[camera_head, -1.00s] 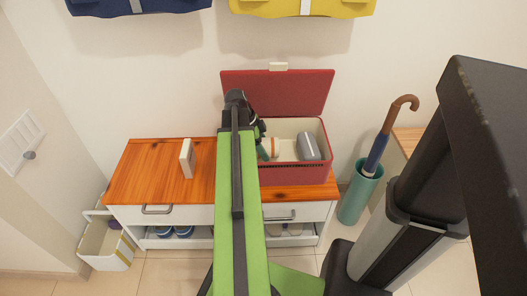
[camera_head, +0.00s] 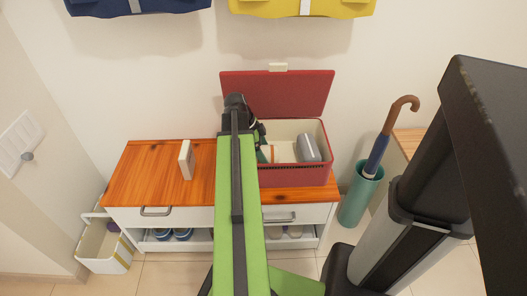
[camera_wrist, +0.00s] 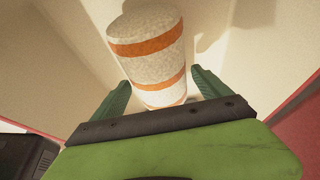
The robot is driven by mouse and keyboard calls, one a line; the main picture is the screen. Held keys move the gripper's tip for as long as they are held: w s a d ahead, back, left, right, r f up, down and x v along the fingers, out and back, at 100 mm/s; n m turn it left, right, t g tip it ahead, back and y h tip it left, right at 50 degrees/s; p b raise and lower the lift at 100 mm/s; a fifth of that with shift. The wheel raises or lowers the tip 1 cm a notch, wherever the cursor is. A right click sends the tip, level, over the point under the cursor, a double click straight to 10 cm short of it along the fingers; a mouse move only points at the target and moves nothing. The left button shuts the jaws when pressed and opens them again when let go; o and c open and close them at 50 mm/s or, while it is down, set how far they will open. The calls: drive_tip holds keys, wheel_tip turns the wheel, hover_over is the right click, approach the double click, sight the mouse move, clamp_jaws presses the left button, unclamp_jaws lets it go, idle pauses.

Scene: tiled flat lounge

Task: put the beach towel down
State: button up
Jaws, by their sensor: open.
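The beach towel (camera_wrist: 146,48) is a white roll with orange stripes, seen in the wrist view between my two green fingers. The fingers of my gripper (camera_wrist: 160,88) stand apart on either side of it. Pale inner walls of the red box surround it. In the head view only a small striped part of the towel (camera_head: 271,154) shows inside the box, beside my gripper (camera_head: 262,154); my arm hides the rest. The red box (camera_head: 295,176) stands with its lid up on the orange-topped cabinet. I cannot tell whether the towel rests fully on the box bottom.
A grey object (camera_head: 309,148) lies in the right part of the box. A white upright object (camera_head: 186,160) stands on the cabinet top (camera_head: 140,178), which is otherwise clear at left. A green umbrella stand (camera_head: 358,199) is at right, a white bin (camera_head: 103,247) at left.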

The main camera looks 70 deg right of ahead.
drive_tip(key=shift+r, duration=0.1)
drive_tip(key=shift+r+p, duration=0.3)
drive_tip(key=shift+p, duration=0.1)
drive_tip(key=p+v, duration=1.1)
drive_tip(key=v, duration=0.1)
drive_tip(key=shift+r, duration=0.2)
